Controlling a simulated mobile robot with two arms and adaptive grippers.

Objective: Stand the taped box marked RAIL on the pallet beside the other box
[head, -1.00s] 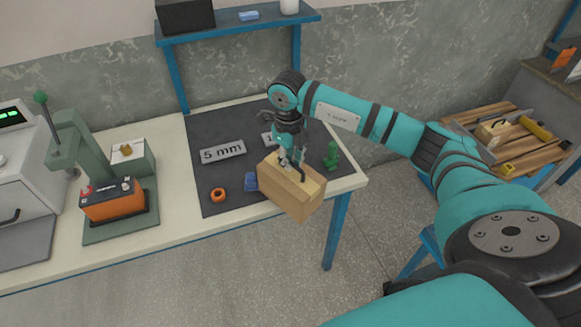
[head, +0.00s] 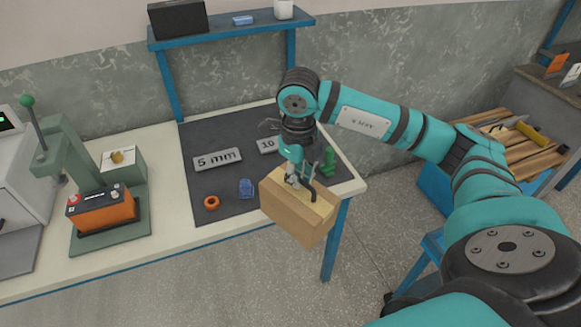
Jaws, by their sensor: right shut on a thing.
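A tan cardboard box (head: 296,217) with a paler tape strip on top hangs at the front right corner of the workbench. My right gripper (head: 298,182) is shut on its top, and the box is tilted in the view. No RAIL marking can be read on the faces I see. On the right, a slatted wooden pallet (head: 541,151) sits on a blue support, partly behind my right arm. A small light item on it near the arm is too hidden to identify surely as the other box. My left gripper is out of view.
The workbench (head: 160,224) holds a dark mat with a 5 mm plate (head: 217,159), an orange ring (head: 211,202), a blue block (head: 246,188) and a green figure (head: 328,162). An orange battery (head: 102,211) sits in a green press. Open floor lies right of the bench.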

